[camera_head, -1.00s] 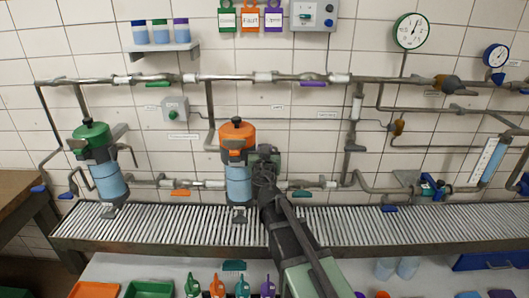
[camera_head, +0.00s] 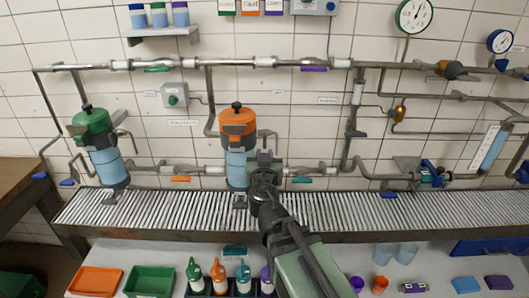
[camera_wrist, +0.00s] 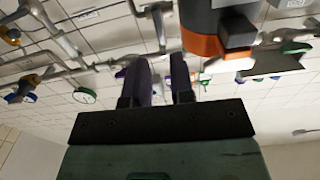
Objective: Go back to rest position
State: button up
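My gripper (camera_head: 264,160) is in front of the wall, just right of the orange-topped canister (camera_head: 238,122), which has a blue body and stands at the conveyor. In the wrist view my gripper (camera_wrist: 159,72) shows two dark fingers set apart, with nothing visible held between them. The canister's orange and grey part (camera_wrist: 205,42) is close by on the right in that view, apart from the fingers. In the head view my arm hides part of the conveyor and bench.
A roller conveyor (camera_head: 400,209) runs across below the pipes. A green-topped canister (camera_head: 92,122) stands at left. Pipes and gauges (camera_head: 414,15) line the tiled wall. The bench below holds orange (camera_head: 96,281) and green (camera_head: 149,281) trays, several bottles and cups.

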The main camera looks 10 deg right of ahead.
jog(key=s+d+f+g+h, duration=0.3)
jog(key=s+d+f+g, duration=0.45)
jog(key=f+g, duration=0.35)
jog(key=s+a+f+n+g+y, duration=0.3)
jog(key=s+a+f+g+y, duration=0.2)
jog(key=s, duration=0.4)
jog(key=shift+s+f+g+y, duration=0.35)
jog(key=shift+f+g+y, duration=0.25)
jog(key=shift+g+y, duration=0.3)
